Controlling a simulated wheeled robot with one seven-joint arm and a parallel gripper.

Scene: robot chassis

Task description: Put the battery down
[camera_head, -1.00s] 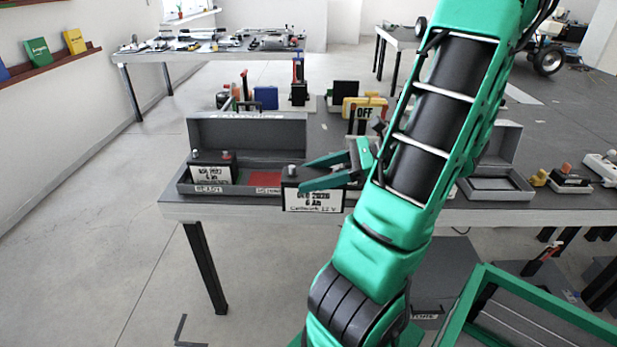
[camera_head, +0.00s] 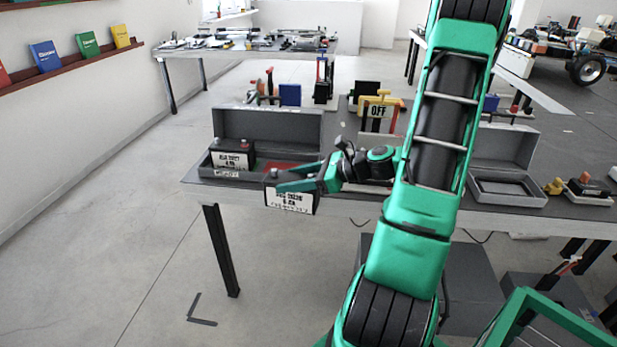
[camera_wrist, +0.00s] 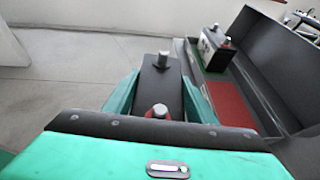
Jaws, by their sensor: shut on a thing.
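A black battery (camera_head: 291,198) with a white label is held between the green fingers of my gripper (camera_head: 297,180). In the head view it is in front of the near edge of the grey table, beside the open grey box (camera_head: 283,126). In the wrist view the battery (camera_wrist: 158,88) shows from above, with a grey terminal and a red-topped terminal, between my two green fingers (camera_wrist: 158,100). My gripper is shut on it. A second black battery (camera_head: 232,158) stands in the left, green-floored part of the box. The red-floored part (camera_wrist: 230,103) is empty.
The grey table (camera_head: 340,199) carries a yellow device with an OFF sign (camera_head: 377,113) behind my arm. Another open grey case (camera_head: 505,186) lies at the right. Open floor (camera_head: 130,240) lies left of and below the table edge.

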